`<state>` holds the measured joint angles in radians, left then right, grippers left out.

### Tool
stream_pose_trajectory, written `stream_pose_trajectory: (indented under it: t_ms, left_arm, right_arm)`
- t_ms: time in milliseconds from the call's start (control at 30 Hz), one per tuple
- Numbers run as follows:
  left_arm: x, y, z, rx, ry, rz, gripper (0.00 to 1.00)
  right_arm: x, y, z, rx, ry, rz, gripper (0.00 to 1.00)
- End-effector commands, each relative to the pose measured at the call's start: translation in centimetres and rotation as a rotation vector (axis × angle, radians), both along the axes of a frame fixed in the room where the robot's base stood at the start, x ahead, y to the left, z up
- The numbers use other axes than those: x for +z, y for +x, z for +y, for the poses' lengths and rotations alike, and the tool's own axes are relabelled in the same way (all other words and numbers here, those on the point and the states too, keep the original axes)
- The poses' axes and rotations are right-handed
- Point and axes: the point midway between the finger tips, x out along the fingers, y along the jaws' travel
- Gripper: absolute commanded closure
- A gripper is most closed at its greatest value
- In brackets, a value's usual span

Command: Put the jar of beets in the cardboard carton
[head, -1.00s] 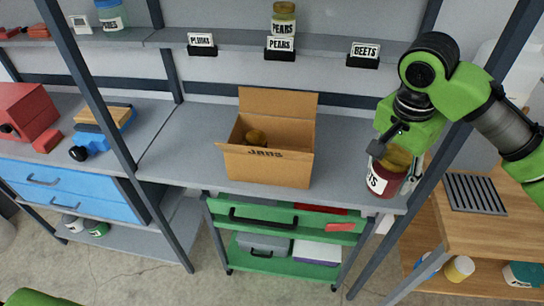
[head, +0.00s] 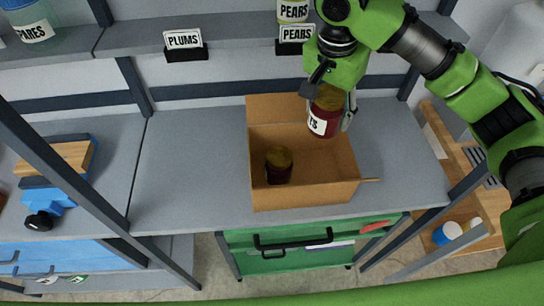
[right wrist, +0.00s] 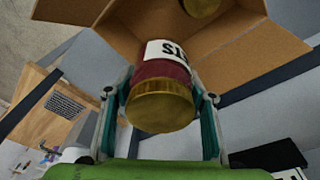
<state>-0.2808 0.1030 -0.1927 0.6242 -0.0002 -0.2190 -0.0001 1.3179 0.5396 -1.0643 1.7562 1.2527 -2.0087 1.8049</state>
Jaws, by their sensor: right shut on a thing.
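The jar of beets (head: 322,124) has dark red contents, a gold lid and a white label, of which only the ending shows. My right gripper (head: 331,108) is shut around it, with a finger on each side near the lid in the right wrist view (right wrist: 160,100). The jar appears upright, over the back right part of the open cardboard carton (head: 310,196). I cannot tell whether its base is below the rim. The carton stands on the grey bench with its flaps open. My left gripper is out of view.
Another gold-lidded jar (head: 279,165) is inside the carton at the left front, with free room to its right. The shelf (head: 230,35) behind carries PLUMS and PEARS signs and a pears jar (head: 292,11). A grey post (head: 60,160) stands at left.

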Motion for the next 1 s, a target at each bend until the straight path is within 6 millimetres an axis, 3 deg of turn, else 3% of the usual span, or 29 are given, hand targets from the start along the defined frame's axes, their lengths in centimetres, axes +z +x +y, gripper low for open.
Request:
stream_pose_trajectory:
  t_ms: [100, 333, 467, 600, 733, 833, 1000]
  left_arm:
    - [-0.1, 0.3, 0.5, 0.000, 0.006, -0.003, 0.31]
    - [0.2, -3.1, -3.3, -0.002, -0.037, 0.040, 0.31]
    - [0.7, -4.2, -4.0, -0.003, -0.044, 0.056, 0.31]
    - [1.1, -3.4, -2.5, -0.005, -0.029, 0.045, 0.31]
    - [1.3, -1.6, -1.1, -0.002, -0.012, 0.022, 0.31]
    - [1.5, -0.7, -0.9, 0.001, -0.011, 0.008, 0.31]
    - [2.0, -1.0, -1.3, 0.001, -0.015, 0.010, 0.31]
  right_arm:
    - [-1.4, -0.1, -0.1, -0.003, -0.001, 0.005, 0.89]
    - [-6.6, -0.2, -0.3, -0.003, -0.003, 0.005, 0.89]
    - [-9.8, -0.2, -0.3, -0.002, -0.002, 0.003, 0.89]
    - [-12.4, -0.2, -0.4, -0.001, -0.002, 0.002, 0.89]
    - [-13.7, -0.2, -0.3, -0.001, -0.001, 0.000, 0.89]
    - [-14.4, -0.2, -0.3, -0.001, -0.002, 0.000, 0.89]
    - [-16.7, -0.3, -0.4, -0.001, -0.003, 0.001, 0.89]
